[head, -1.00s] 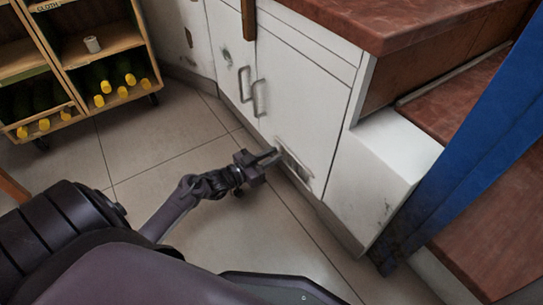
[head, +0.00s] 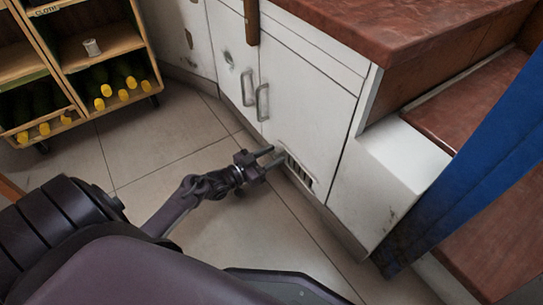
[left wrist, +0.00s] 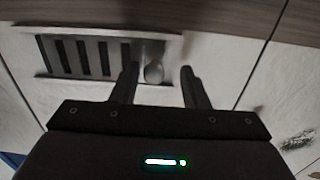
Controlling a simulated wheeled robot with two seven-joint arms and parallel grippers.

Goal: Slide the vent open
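The vent (head: 300,172) is a small grille low on the white cabinet door, with dark open slots showing. My left gripper (head: 270,157) is in front of the vent's left end. In the left wrist view its fingers (left wrist: 160,82) are apart, with the knob between them, nearer the left finger. Whether that finger touches the knob I cannot tell. My right gripper is not in view.
The white cabinet (head: 305,90) has two metal handles above the vent and a reddish countertop (head: 370,25). A wooden shelf (head: 100,45) with yellow-capped bottles stands at the upper left. A blue curtain (head: 465,150) hangs at right. The tiled floor (head: 150,140) is clear between them.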

